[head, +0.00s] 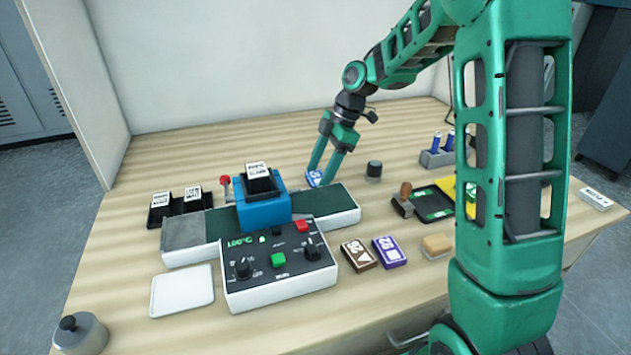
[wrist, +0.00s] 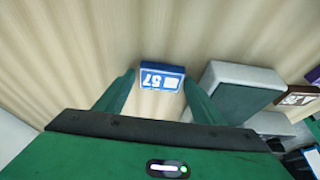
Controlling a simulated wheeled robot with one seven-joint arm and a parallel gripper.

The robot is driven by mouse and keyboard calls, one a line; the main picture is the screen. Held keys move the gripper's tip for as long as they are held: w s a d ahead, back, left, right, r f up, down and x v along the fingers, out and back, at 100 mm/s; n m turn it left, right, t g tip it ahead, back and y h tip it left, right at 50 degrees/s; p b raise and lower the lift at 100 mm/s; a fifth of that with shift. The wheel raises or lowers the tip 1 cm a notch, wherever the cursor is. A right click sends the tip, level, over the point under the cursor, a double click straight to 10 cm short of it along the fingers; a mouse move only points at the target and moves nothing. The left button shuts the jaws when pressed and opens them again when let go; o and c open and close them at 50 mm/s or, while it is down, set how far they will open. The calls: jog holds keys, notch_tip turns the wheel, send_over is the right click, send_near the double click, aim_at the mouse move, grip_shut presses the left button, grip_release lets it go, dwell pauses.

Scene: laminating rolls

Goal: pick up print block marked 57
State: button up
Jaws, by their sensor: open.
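The blue print block marked 57 (wrist: 162,80) shows a white top face in the wrist view, between the two fingertips. In the head view the blue block (head: 314,179) is on the table behind the right part of the machine, partly covered by a finger. My gripper (head: 325,172) is open and points down at it. In the wrist view my gripper (wrist: 160,82) has one finger on each side of the block, with small gaps showing. I cannot tell how far the tips are above the table.
The machine's grey-white body (head: 343,217) stands just in front of the block. A dark round knob-like item (head: 374,170) is to its right. A brown block (head: 359,256) and a purple block (head: 389,253) lie nearer the front. The table behind is clear.

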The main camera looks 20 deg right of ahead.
jog(key=shift+c, duration=0.2)
jog(key=c, duration=0.7)
jog(key=shift+r, duration=0.1)
jog(key=shift+c, duration=0.2)
